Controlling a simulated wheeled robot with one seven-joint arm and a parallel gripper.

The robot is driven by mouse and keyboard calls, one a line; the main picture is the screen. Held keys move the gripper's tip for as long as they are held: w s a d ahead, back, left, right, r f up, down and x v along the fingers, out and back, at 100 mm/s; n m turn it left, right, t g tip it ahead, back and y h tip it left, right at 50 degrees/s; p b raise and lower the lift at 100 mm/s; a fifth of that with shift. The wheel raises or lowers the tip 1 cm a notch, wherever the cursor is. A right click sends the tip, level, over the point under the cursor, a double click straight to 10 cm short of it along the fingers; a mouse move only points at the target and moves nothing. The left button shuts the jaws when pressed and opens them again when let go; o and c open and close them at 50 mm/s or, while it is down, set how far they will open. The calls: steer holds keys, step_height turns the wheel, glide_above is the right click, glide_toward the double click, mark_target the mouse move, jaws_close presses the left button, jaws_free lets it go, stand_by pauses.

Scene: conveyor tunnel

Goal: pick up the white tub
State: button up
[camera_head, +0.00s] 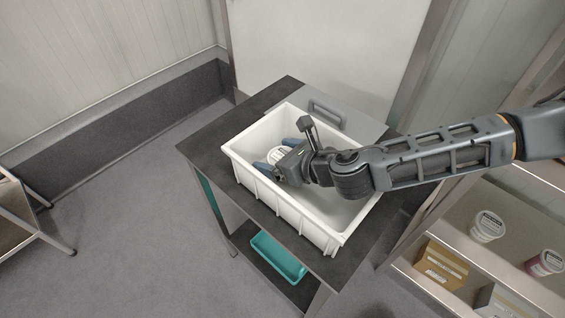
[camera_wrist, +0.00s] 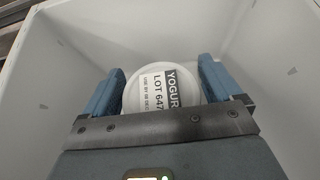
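The white tub (camera_wrist: 163,88) has a round lid with a black-and-white label reading "YOGUR" and "LOT 647". It sits inside the white crate (camera_head: 333,240); in the head view the tub (camera_head: 277,154) is partly hidden by my gripper. My gripper (camera_head: 277,157) reaches down into the crate from the right. Its blue fingers are spread wide, one on each side of the tub, as the wrist view shows my gripper (camera_wrist: 162,80) too. I cannot tell whether either finger touches the tub. The tub's lower part is hidden.
The crate's walls (camera_wrist: 55,60) stand close around my gripper. The crate is on a dark table (camera_head: 205,148), with a grey plate (camera_head: 345,113) behind and a teal bin (camera_head: 278,258) below. Shelves at the right hold another white tub (camera_head: 487,227) and boxes (camera_head: 441,262).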

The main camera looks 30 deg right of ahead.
mark_target(277, 153)
steer(key=c, duration=0.9)
steer(key=shift+r, duration=0.1)
step_height(277, 153, up, 10)
steer(key=shift+f, duration=0.1)
